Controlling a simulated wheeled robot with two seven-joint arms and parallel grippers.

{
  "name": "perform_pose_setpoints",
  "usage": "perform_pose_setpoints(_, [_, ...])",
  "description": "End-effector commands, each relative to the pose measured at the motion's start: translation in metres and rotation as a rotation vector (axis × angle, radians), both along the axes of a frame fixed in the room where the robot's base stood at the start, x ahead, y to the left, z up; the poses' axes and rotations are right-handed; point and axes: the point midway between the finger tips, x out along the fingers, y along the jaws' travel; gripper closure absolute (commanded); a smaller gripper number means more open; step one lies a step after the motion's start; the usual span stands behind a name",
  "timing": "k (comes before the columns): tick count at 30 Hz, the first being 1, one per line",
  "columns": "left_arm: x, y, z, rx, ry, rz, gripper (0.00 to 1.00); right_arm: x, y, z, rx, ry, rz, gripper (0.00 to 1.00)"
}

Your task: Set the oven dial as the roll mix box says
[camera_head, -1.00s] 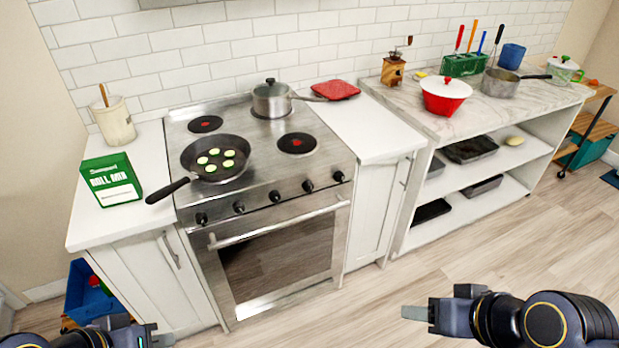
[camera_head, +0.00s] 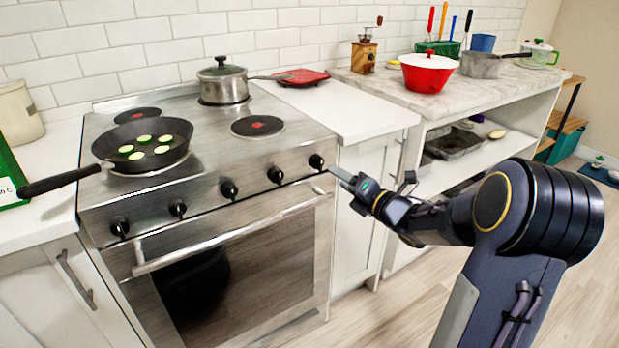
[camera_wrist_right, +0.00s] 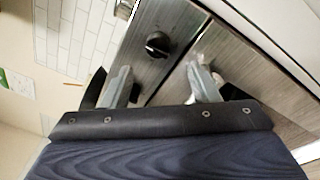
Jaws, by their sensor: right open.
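Several black dials line the front of the steel stove; the rightmost dial (camera_head: 316,162) is nearest my right gripper (camera_head: 338,174). That gripper reaches in from the right, its fingertips just beside the dial. In the right wrist view, my right gripper (camera_wrist_right: 162,80) is open and empty, and a black dial (camera_wrist_right: 158,44) shows beyond and between its two fingers, apparently not gripped. The green roll mix box (camera_head: 8,180) is cut off at the left edge; its lettering is mostly out of view. My left gripper is not in view.
A frying pan (camera_head: 120,150) with several green-rimmed slices sits on the stove, its handle pointing left. A lidded pot (camera_head: 222,82) stands behind. The oven door handle (camera_head: 230,232) runs below the dials. A red pot (camera_head: 428,74) stands on the marble counter.

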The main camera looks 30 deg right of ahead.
Motion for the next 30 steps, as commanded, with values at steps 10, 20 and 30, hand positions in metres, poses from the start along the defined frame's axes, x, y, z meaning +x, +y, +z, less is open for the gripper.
perform_pose_setpoints(10, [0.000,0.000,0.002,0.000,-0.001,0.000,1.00,0.053,0.012,0.002,0.003,0.000,0.002,0.45])
perform_pose_setpoints(20, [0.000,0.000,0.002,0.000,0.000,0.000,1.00,0.072,0.015,0.003,0.005,0.000,0.000,0.45])
perform_pose_setpoints(30, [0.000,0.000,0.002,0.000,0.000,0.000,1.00,0.071,0.015,0.003,0.005,-0.001,-0.001,0.69])
